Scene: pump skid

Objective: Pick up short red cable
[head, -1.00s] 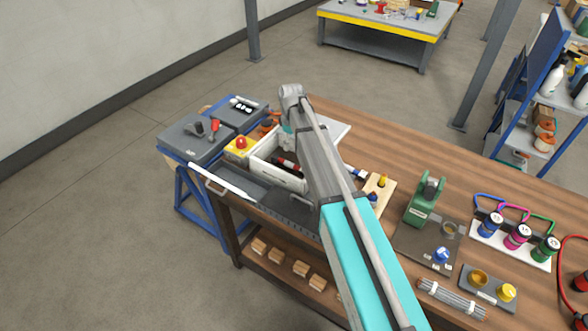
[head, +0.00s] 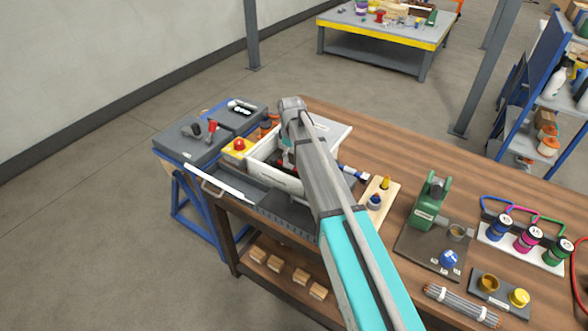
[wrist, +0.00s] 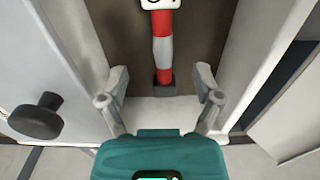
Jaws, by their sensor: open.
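A short red piece (wrist: 163,52) with a white band, a dark end and a white label lies in a brown-floored compartment in the wrist view; it looks like the short red cable. My gripper (wrist: 161,78) is open, with one finger on each side of the piece's dark near end. I see no contact between the fingers and the piece. In the head view, the white box (head: 272,179) stands on the bench, and my arm hides much of its inside. A little red shows in it beside my gripper.
Pale box walls rise close on both sides in the wrist view, with a dark knob (wrist: 37,115) at left. Beside the box are a yellow block with a red button (head: 239,145) and a wooden block (head: 378,198). A green device (head: 430,203) stands farther right.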

